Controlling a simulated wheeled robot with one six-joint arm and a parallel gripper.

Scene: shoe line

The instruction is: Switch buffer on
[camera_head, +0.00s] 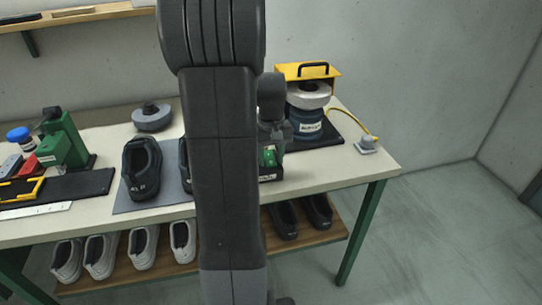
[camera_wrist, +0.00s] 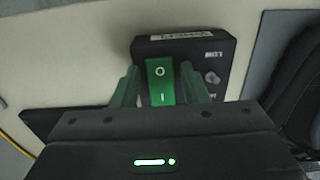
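The buffer, with its yellow hood (camera_head: 308,72) and pale and blue wheels (camera_head: 307,95), stands at the right of the bench in the head view. Its dark switch box (camera_wrist: 218,55) is in the wrist view, with a green rocker switch (camera_wrist: 160,92) marked O at the top and I below. Which side of the rocker is pressed I cannot tell. My gripper (camera_wrist: 160,82) is open around the rocker, one green finger on each side with gaps between. Contact with the box cannot be told. In the head view my arm hides much of this area.
A dark shoe (camera_head: 142,168) stands on a grey mat left of my arm. Several shoes sit on the lower shelf (camera_head: 150,272). A green press (camera_head: 66,142) stands at left.

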